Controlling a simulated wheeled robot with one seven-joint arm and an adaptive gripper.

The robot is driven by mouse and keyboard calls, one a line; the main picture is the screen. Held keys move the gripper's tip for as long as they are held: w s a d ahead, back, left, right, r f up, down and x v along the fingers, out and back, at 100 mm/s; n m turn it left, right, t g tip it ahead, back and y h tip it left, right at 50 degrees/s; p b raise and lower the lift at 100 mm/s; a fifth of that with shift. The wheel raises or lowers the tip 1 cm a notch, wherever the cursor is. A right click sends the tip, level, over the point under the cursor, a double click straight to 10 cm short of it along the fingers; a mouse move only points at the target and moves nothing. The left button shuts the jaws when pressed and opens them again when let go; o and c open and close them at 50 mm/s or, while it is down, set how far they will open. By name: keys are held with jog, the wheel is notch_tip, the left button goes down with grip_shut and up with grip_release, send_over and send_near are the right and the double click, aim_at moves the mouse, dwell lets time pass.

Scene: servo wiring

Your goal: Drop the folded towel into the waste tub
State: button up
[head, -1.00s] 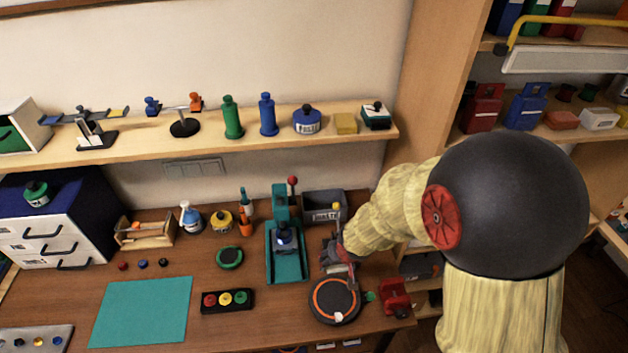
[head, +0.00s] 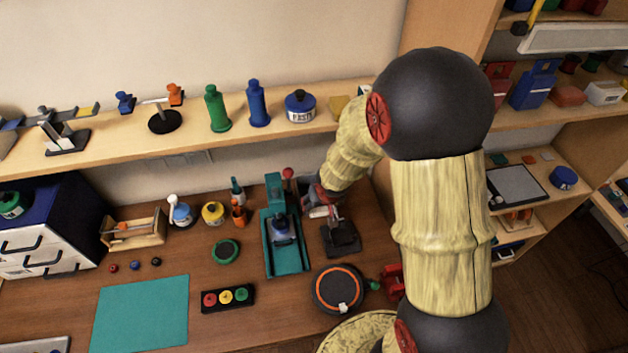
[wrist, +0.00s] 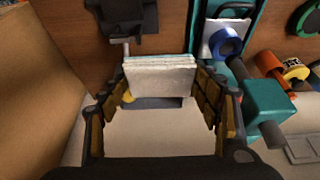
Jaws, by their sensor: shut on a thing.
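In the wrist view the folded towel (wrist: 160,80), white with a pale teal layer along its upper edge, is pinched between both fingers of my gripper (wrist: 160,72). A strip of the dark grey waste tub (wrist: 158,103) shows just below the towel in that view, with a small yellow thing at its left. The towel and fingers hide most of the tub. In the head view my gripper (head: 320,210) is at the back right of the bench, beside the teal press, and my arm hides much of the tub there. I cannot tell the towel's height above it.
The teal press (head: 283,245) stands close left of my gripper in the head view. A black stand (head: 340,238) is just in front, and a round black pad with an orange ring (head: 338,290) lies nearer. The wall shelf (head: 200,140) runs above the bench.

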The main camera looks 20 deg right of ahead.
jog(key=w+d+f+p, duration=0.2)
jog(key=w+f+p, duration=0.1)
jog(key=w, duration=0.8)
jog(key=shift+w+d+f, duration=0.15)
jog(key=shift+w+f, duration=0.1)
jog(key=shift+w, duration=0.05)
jog(key=shift+f+b, duration=0.35)
jog(key=shift+f, duration=0.15)
jog(key=shift+f, duration=0.15)
jog(key=o, duration=1.1)
jog(key=shift+c, duration=0.2)
jog(key=shift+o, duration=0.2)
